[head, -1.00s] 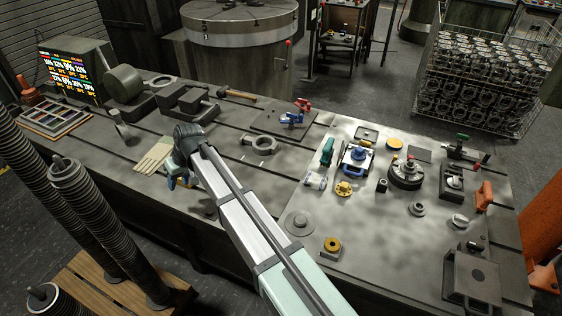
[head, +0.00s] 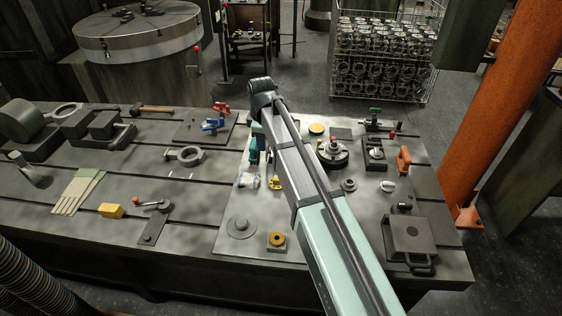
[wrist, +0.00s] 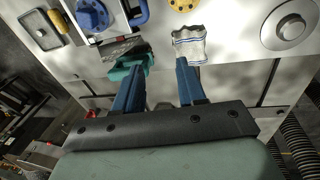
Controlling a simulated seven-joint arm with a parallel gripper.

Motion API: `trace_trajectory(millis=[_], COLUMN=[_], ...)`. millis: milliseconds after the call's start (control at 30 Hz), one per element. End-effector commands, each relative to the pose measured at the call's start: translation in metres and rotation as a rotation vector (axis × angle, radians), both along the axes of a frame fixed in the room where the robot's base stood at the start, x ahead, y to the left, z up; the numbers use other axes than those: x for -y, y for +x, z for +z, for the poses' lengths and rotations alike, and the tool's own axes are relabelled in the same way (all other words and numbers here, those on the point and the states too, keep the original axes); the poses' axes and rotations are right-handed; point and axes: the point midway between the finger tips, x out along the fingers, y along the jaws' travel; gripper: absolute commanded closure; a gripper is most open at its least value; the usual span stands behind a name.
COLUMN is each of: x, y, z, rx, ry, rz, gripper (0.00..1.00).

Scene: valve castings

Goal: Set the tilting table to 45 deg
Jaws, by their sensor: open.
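I cannot single out the tilting table with certainty. A dark square block (head: 410,238) with a round boss and a front handle lies flat at the right front of the bench in the head view and may be it. Another candidate is the plate carrying a blue round part (wrist: 92,14) at the upper left of the wrist view; my arm hides it in the head view. My gripper (wrist: 158,72) is open and empty, its blue fingers apart. A teal tool (wrist: 130,67) lies by the left finger, and a clear-white bag (wrist: 189,45) lies beyond the right one.
A yellow flange (head: 275,183), a grey disc (head: 241,227) and a yellow-topped block (head: 277,241) lie on the pale plate. A lever fixture (head: 153,222), a yellow block (head: 111,211) and gloves (head: 78,191) are left. An orange column (head: 510,100) stands at right.

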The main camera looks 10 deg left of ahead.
Motion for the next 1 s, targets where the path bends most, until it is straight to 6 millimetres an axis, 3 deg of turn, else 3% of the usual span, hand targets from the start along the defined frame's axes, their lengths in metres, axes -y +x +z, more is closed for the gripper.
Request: trace_trajectory(millis=[33,100,267,467,1000], x=[0.018,0.035,0.055,0.057,0.056], y=[0.004,0.008,0.013,0.016,0.030], z=[0.003,0.005,0.007,-0.005,-0.087], rx=[0.003,0.004,0.007,0.006,0.005], ry=[-0.014,-0.031,-0.053,-0.056,-0.056], rz=[0.003,0.012,0.026,0.028,0.027], gripper=[0.60,0.60,0.60,0.60,0.60])
